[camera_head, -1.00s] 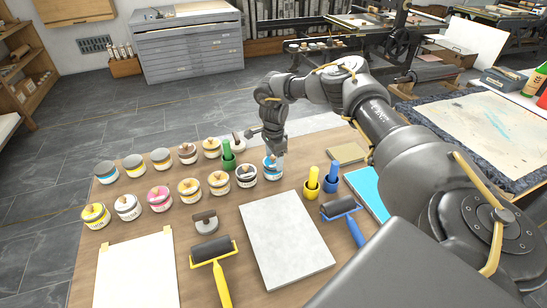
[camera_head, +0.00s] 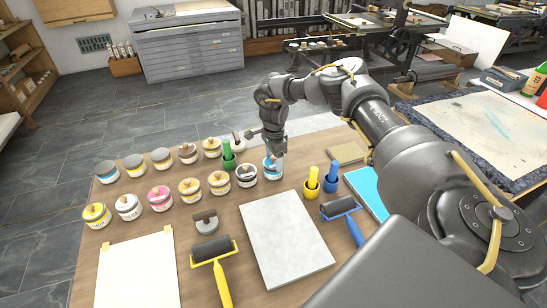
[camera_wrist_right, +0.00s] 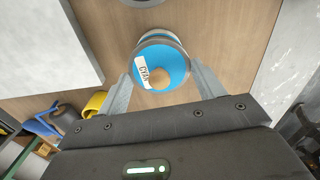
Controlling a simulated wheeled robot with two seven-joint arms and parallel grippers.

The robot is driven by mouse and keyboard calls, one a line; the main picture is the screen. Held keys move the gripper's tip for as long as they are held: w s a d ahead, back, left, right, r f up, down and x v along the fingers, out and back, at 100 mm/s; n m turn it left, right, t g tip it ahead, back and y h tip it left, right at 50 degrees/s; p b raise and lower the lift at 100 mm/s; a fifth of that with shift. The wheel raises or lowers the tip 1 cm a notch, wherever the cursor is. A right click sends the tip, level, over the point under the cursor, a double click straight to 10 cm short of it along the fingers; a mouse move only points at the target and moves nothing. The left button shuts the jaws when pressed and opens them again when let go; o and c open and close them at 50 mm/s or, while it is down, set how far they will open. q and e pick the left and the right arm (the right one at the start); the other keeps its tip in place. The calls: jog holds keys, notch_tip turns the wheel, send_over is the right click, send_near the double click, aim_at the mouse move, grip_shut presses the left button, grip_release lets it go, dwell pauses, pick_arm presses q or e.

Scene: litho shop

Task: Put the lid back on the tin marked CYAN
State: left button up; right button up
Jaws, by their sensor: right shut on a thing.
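The tin marked CYAN (camera_head: 272,174) stands at the right end of the front row of tins, partly covered by my right gripper (camera_head: 273,153). In the right wrist view, a blue lid (camera_wrist_right: 172,62) with a tan knob and a white CYAN label lies between the fingers of my right gripper (camera_wrist_right: 161,74), one on each side. The gripper is shut on the lid. A silver rim of the tin (camera_wrist_right: 163,36) shows around the lid's far edge. I cannot tell whether the lid is fully seated. My left gripper is out of view.
Several other tins stand in two rows to the left; a black-marked tin (camera_head: 246,176) is closest. A grey slab (camera_head: 285,240) and rollers lie in front.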

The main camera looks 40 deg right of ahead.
jog(key=o, duration=1.2)
jog(key=shift+r+p, duration=3.05)
jog(key=shift+r, duration=0.5)
grip_shut()
jog(key=shift+f, duration=0.3)
